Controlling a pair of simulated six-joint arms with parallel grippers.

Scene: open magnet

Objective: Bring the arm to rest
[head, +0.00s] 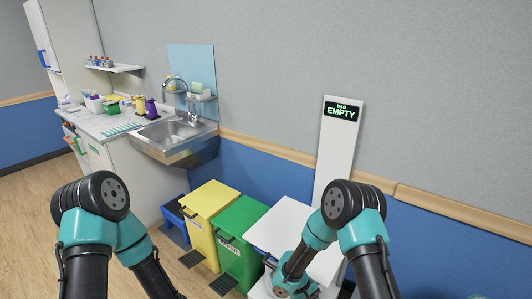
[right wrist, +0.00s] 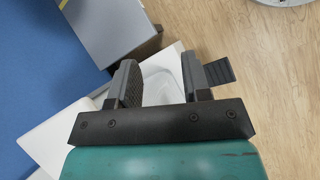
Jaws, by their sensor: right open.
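In the head view my two arms come in from the bottom, with teal and black links. The left arm is bent at the lower left, and its gripper is out of frame. The right arm bends down in front of the white bin (head: 281,222), and its gripper cannot be made out there. In the right wrist view my right gripper (right wrist: 160,68) is open, its two dark fingers well apart with nothing held. Below the fingers a pale, white surface (right wrist: 158,90) shows partly, with wood floor to the right.
A yellow bin (head: 208,205) and a green bin (head: 240,240) with pedals stand along the blue wall, beside a small blue bin (head: 172,214). A white panel (head: 338,150) reads "BAG EMPTY". A sink (head: 180,132) and a cluttered counter (head: 88,119) are at left. Floor at left is clear.

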